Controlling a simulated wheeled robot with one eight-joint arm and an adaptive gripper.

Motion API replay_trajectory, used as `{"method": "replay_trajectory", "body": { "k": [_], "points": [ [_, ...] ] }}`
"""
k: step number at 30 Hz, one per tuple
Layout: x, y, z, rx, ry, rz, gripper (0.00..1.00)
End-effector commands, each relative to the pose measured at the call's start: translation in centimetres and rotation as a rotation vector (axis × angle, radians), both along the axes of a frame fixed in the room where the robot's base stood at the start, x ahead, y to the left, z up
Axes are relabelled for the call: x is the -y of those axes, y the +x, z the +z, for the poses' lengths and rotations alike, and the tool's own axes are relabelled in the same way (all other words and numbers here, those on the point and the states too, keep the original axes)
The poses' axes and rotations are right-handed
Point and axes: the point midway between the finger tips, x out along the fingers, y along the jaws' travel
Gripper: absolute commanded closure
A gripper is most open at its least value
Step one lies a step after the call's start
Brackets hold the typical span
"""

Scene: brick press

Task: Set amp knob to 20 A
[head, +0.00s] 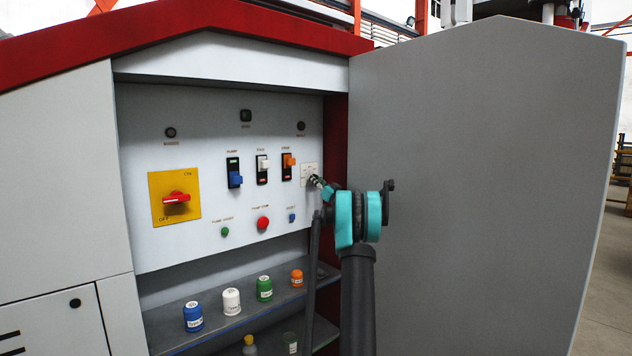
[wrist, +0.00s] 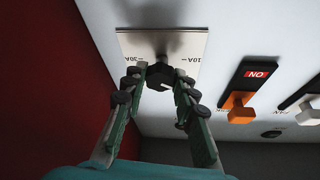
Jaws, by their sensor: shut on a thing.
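The amp knob (wrist: 158,73) is small and black and stands out from a pale metal plate (wrist: 130,42). The wrist view shows the plate upside down, with a 10A mark at its right and a 30A mark at its left. My gripper (wrist: 161,78) has its two green fingers shut on the knob, one on each side. In the head view the plate (head: 308,169) is at the right edge of the white panel, and my gripper (head: 320,184) reaches it from the right. The fingers hide much of the knob, so I cannot tell its exact setting.
An orange switch (head: 288,161) is just left of the plate in the head view. A red wall (wrist: 50,80) is close beside my gripper in the wrist view. The open grey door (head: 490,180) stands at right. Colored jars, such as a green one (head: 264,289), stand on the shelf below.

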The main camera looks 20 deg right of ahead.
Motion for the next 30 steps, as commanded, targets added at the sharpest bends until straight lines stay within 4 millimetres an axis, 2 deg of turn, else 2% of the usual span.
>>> {"method": "replay_trajectory", "body": {
  "k": [11, 30],
  "points": [
    [-0.09, -0.06, 0.04, -0.044, 0.121, -0.001, 1.00],
    [-0.25, -0.14, 0.20, -0.242, 0.664, -0.002, 1.00]
  ]
}}
